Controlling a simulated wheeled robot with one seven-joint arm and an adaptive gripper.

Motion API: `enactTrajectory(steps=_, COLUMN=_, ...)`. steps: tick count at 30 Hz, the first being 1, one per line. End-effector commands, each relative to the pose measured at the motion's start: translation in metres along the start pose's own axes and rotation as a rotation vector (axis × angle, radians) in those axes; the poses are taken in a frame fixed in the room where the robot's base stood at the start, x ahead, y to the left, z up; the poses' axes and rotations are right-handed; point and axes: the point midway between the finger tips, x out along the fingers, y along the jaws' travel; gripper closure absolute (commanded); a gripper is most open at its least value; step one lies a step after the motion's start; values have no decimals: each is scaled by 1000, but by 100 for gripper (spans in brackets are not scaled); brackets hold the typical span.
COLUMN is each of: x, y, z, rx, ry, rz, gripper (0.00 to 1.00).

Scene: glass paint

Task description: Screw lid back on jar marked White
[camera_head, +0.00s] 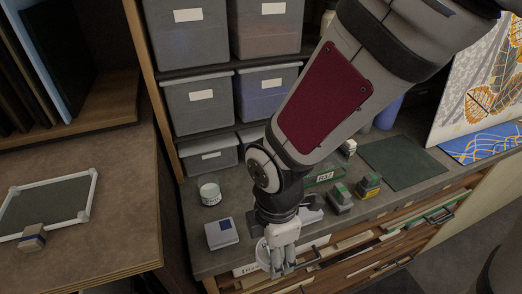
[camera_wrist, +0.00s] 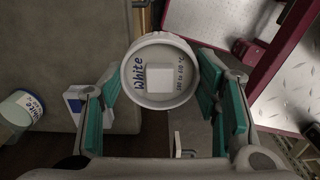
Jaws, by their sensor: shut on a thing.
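My gripper (camera_head: 283,266) is shut on a round white lid (camera_wrist: 160,52), with its green-padded fingers on both sides of the rim. The lid's face bears "White" in blue, more lettering and a pale square. In the head view the lid (camera_head: 263,253) is partly hidden by my gripper, near the counter's front edge. The jar marked White (camera_wrist: 20,108) shows at the left of the wrist view, apart from the lid. In the head view a pale jar (camera_head: 209,193) stands upright on the counter, left of my arm; its lettering is too small to read there.
A white box with a blue square (camera_head: 222,232) sits on the counter (camera_head: 192,222) between jar and gripper. Grey bins (camera_head: 203,103) stand behind. Drawers (camera_head: 385,238) below the front edge look partly open.

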Motion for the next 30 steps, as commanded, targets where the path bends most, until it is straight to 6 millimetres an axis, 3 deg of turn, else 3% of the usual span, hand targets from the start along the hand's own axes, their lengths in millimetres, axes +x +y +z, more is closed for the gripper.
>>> enactTrajectory(steps=10, x=-3, y=-18, z=-3, rx=0, ry=2, rz=-3, gripper=63)
enactTrajectory(steps=16, x=-3, y=-10, z=-7, rx=40, ry=5, rz=0, gripper=63)
enactTrajectory(steps=20, x=-8, y=21, z=-15, rx=177, ry=5, rz=5, gripper=63)
enactTrajectory(steps=30, x=-40, y=138, z=-48, rx=789, ry=4, rz=4, gripper=63)
